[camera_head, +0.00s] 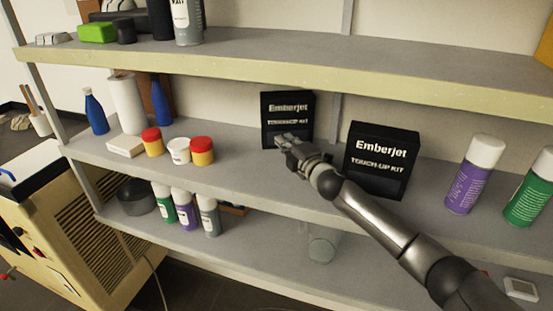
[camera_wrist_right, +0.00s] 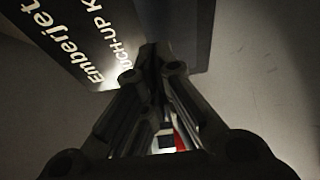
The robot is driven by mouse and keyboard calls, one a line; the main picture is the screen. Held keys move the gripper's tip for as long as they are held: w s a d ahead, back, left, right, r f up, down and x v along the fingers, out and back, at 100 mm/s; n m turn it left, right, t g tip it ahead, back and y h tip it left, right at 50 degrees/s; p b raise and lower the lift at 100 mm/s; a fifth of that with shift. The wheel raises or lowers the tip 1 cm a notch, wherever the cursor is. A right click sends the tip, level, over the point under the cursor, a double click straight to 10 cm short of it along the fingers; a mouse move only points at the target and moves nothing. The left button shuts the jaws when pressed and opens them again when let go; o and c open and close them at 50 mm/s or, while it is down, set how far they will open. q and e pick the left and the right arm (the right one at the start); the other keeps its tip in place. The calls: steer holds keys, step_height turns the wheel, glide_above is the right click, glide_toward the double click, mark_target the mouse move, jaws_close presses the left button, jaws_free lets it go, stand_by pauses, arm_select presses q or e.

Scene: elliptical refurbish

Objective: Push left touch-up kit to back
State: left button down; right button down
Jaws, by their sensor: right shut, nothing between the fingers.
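The left touch-up kit (camera_head: 288,110) is a black box with white lettering, standing upright on the middle shelf near the back. My right gripper (camera_head: 283,141) is shut and empty, right in front of the box's lower face. In the right wrist view the gripper (camera_wrist_right: 151,52) has its fingertips at the box's printed face (camera_wrist_right: 85,38); I cannot tell whether they touch. A second, larger-looking touch-up kit (camera_head: 381,160) stands to the right, nearer the shelf front, partly behind my right arm. My left gripper is in neither view.
On the middle shelf (camera_head: 255,185), red-and-yellow jars (camera_head: 202,152) and a white tub (camera_head: 179,151) stand left of my gripper. A purple spray can (camera_head: 474,175) and a green one (camera_head: 530,190) stand at right. The upper shelf (camera_head: 300,62) hangs above.

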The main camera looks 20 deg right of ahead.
mark_target(278, 122)
steer(key=shift+s+a+r, duration=0.25)
steer(key=shift+s, duration=0.05)
steer(key=shift+r, duration=0.2)
steer(key=r, duration=0.3)
steer(key=shift+w+d+r, duration=0.1)
steer(key=shift+w+d, duration=0.15)
steer(key=shift+w, duration=0.15)
steer(key=r, duration=0.5)
steer(key=shift+s+a+r, duration=0.2)
steer(key=shift+s+r, duration=0.2)
steer(key=shift+w+r, duration=0.1)
steer(key=shift+r, duration=0.1)
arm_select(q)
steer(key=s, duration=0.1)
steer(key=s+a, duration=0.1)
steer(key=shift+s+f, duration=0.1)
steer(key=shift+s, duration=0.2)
